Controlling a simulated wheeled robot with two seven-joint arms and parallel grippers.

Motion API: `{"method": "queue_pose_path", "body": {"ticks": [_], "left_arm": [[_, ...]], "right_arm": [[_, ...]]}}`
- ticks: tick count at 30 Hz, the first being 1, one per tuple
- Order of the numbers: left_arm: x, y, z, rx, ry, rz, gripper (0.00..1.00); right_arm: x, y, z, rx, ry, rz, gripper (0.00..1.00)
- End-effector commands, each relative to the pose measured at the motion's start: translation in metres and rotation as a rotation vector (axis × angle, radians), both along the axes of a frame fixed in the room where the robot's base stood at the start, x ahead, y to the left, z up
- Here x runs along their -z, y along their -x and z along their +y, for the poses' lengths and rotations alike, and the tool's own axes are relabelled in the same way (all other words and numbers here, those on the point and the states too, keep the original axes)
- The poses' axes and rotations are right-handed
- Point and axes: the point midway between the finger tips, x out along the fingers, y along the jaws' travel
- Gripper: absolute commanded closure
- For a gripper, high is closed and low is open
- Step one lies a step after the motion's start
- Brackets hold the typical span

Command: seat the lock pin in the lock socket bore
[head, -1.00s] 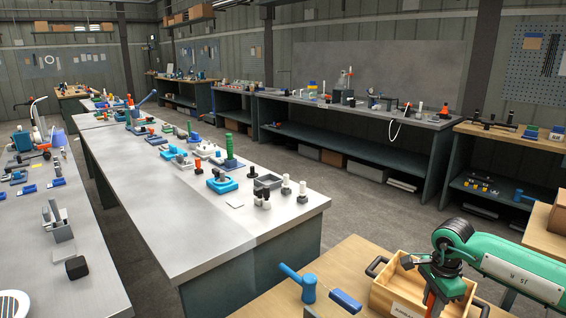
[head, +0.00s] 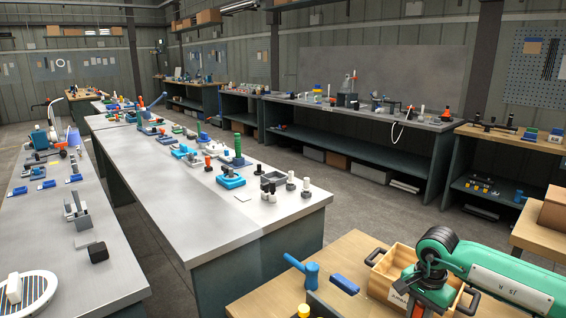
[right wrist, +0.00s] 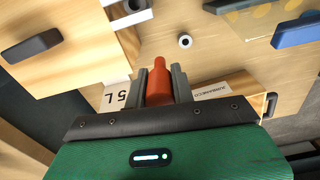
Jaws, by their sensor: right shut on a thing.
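My right gripper (head: 427,300) is over the wooden crate at the lower right of the head view, pointing down. In the right wrist view my right gripper (right wrist: 161,84) is shut on an orange-red, bottle-shaped piece (right wrist: 159,86) with a narrower tip. This appears to be the lock pin. A little of its orange colour shows below the gripper in the head view. I cannot pick out the lock socket or its bore for certain in either view. My left gripper is not in view.
The wooden crate (head: 378,281) stands on a wooden table with a blue hammer-like tool (head: 307,270) and a blue block (head: 345,284). A grey ring-shaped part (right wrist: 184,41) shows in the wrist view. A long grey bench (head: 190,212) holds several fixtures; its near left part is clear.

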Motion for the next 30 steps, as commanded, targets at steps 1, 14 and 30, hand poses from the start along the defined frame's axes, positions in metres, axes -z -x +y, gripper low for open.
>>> {"method": "queue_pose_path", "body": {"ticks": [1,14,30], "left_arm": [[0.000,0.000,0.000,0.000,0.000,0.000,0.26],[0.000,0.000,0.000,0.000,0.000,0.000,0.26],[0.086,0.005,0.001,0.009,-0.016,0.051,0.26]], "right_arm": [[0.000,0.002,0.011,-0.073,-0.002,0.000,1.00],[-0.006,0.030,0.092,-0.841,-0.001,-0.005,1.00],[-0.049,0.059,0.102,-0.967,0.005,-0.005,1.00]]}}
